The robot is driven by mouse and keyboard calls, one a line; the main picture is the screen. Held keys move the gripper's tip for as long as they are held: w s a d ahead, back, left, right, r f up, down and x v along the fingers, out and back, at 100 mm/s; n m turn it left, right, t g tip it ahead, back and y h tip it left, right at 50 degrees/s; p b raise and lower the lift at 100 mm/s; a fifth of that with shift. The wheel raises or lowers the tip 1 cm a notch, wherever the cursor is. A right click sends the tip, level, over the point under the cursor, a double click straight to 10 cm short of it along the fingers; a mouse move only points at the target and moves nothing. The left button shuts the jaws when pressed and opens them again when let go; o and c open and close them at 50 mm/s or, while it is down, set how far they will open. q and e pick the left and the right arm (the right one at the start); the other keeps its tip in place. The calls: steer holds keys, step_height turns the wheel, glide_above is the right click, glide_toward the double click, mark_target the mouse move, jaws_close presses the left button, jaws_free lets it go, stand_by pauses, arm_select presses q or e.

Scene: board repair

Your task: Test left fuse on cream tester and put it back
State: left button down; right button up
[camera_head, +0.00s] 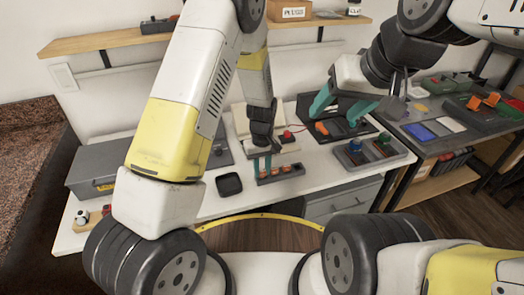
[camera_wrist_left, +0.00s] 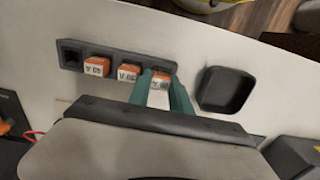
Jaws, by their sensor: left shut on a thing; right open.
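The grey fuse strip (camera_head: 281,174) lies on the white bench. In the left wrist view the strip (camera_wrist_left: 73,58) holds orange fuses with white labels; its far-left slot there is empty. My left gripper (camera_head: 262,166) is shut on the left fuse (camera_wrist_left: 160,80), at the strip's end beside the black dish. That fuse appears seated in its slot. The cream tester (camera_head: 243,119) stands behind the strip, partly hidden by my left arm, with a red part on its right. My right gripper (camera_head: 341,106) is open over a black unit with orange parts (camera_head: 338,127).
A black dish (camera_head: 229,184) sits left of the strip, also in the left wrist view (camera_wrist_left: 226,91). A grey box with green and blue knobs (camera_head: 370,151) stands to the right. A grey toolbox (camera_head: 92,181) is at left. The bench front before the strip is clear.

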arm_select(q)
steer(key=shift+f, duration=0.1)
steer(key=c, duration=0.9)
jaws_free()
steer(key=shift+r, duration=0.25)
steer(key=shift+r, duration=1.25)
steer(key=shift+r, duration=0.1)
steer(key=shift+r, duration=2.95)
